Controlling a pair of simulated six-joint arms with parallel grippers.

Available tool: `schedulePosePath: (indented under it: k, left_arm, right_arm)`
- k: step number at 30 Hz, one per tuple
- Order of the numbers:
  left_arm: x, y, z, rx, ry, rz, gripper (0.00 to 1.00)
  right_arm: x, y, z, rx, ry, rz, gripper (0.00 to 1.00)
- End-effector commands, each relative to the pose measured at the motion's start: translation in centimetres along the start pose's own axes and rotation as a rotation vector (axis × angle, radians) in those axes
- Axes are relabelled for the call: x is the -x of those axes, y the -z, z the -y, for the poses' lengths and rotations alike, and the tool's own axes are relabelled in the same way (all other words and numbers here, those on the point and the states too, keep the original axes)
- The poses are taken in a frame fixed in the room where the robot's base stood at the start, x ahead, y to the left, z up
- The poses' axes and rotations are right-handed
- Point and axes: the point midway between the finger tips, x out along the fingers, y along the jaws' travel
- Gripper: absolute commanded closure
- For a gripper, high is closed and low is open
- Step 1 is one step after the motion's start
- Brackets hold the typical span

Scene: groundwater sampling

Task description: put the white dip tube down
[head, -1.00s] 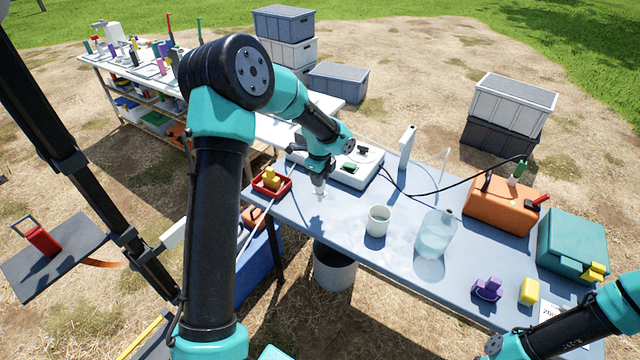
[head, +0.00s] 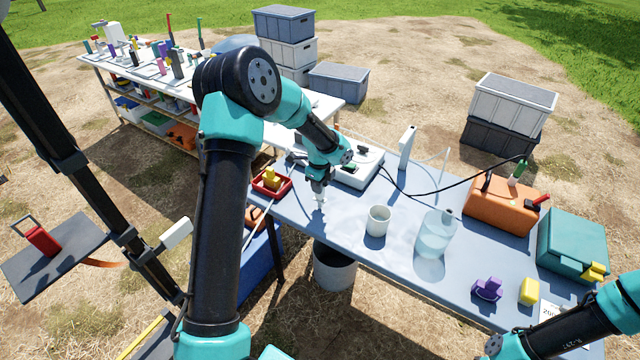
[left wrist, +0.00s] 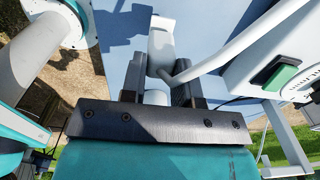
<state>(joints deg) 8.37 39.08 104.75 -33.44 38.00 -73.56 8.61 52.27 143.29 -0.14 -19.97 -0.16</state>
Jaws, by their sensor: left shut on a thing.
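My left gripper (head: 319,197) is over the left part of the blue-grey table (head: 345,228), between the red tray and the white cup. It is shut on the white dip tube (head: 321,208), of which only a short pale piece shows below the fingers. In the left wrist view the white tube (left wrist: 160,45) stands between the two dark fingers (left wrist: 158,88). I cannot tell whether its lower end touches the table. My right arm shows at the lower right, but its gripper is out of view.
A white cup (head: 377,221) and a clear jug (head: 434,236) stand to the right. A red tray (head: 283,188) with a yellow piece is to the left. A white instrument box (head: 362,170) is behind the gripper. A black cable crosses the table's back.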

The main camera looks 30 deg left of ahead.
Motion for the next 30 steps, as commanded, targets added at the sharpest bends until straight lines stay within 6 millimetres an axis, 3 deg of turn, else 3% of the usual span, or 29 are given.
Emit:
schedulePosePath:
  k: [12,13,20,30]
  left_arm:
    - [-0.76,0.00,-0.02,0.000,-0.001,0.000,0.94]
    - [-0.76,0.00,-0.02,0.000,-0.001,0.000,0.69]
    - [-0.74,0.00,-0.02,0.000,-0.001,0.000,0.47]
    - [-0.47,-0.01,0.00,0.000,0.000,0.000,0.46]
  right_arm:
    - [0.00,0.00,0.00,0.000,0.000,0.000,0.57]
    - [0.00,0.00,0.00,0.000,0.000,0.000,0.57]
    - [0.00,0.00,0.00,0.000,0.000,0.000,0.57]
    - [0.00,0.00,0.00,0.000,0.000,0.000,0.57]
